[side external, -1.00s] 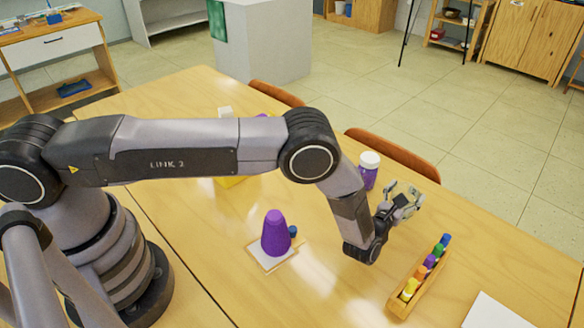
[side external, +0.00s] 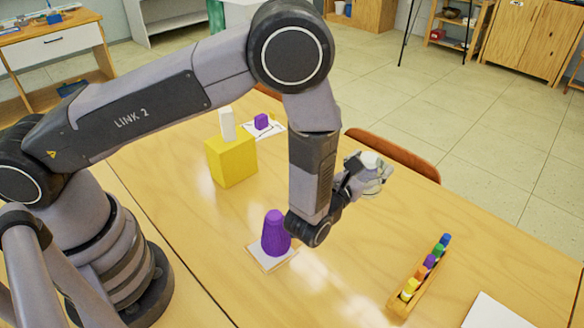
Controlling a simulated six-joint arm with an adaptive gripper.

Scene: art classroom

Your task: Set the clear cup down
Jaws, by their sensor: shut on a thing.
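My gripper (side external: 372,172) is above the table, right of the picture's middle, shut on a clear cup (side external: 375,186). The cup is small and see-through, and the fingers hide much of it. I cannot make out its exact tilt or its height above the table. The wooden table (side external: 330,285) lies beneath.
A purple tapered object (side external: 275,233) stands on a white square (side external: 268,260). A wooden rack (side external: 404,298) holds colored pieces. The front middle is clear.

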